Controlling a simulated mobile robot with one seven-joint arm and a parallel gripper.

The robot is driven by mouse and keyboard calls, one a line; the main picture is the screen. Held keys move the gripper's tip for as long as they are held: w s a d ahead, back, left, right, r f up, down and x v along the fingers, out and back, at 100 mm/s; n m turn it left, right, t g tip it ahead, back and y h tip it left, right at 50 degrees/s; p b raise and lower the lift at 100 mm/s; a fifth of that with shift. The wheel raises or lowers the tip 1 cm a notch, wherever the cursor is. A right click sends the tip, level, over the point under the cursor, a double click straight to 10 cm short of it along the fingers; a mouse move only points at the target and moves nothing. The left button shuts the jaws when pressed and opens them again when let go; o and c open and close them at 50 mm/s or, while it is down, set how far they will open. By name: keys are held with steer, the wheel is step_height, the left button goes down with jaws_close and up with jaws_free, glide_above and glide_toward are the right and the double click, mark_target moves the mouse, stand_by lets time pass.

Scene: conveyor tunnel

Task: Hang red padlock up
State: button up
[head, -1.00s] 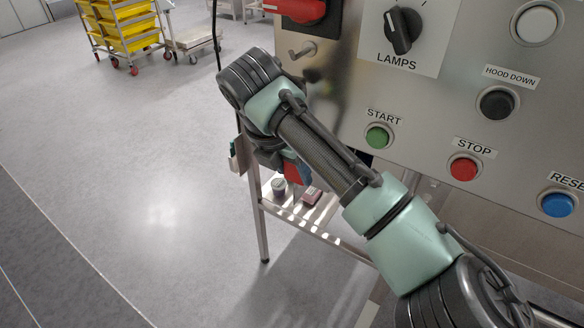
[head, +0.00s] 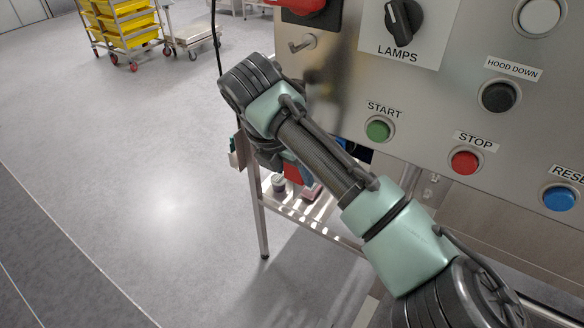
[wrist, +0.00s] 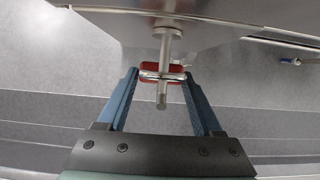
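The red padlock (wrist: 178,69) sits between my gripper's blue fingertips (wrist: 161,76) in the wrist view, which touch its two sides. Its bright shackle lies across the picture. A metal peg (wrist: 162,98) from the panel side crosses over the padlock in this view. I cannot tell whether the peg passes through the shackle. In the head view a bare-looking peg (head: 303,44) juts from the panel below a red switch. My gripper is mostly hidden behind my arm there; a red patch (head: 292,172) shows below my wrist.
The steel panel (head: 430,105) carries a lamps knob (head: 403,20) and several push buttons close to my arm. A low shelf (head: 325,219) with small items stands beneath. A cart with yellow bins (head: 122,22) is far back left. The floor at left is clear.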

mark_target(292, 172)
steer(key=o, duration=0.3)
steer(key=shift+s+a+r, duration=0.1)
steer(key=shift+r, duration=0.15)
steer(key=v, duration=0.4)
steer(key=shift+a+r+b, duration=0.1)
steer(key=shift+r+b, duration=0.2)
steer(key=shift+r, duration=0.05)
steer(key=s+a, duration=0.2)
steer(key=s, duration=0.1)
steer(key=s+a, duration=0.2)
steer(key=s, duration=0.1)
steer(key=s+a, duration=0.3)
steer(key=shift+s+f, duration=0.15)
steer(key=shift+s, duration=0.25)
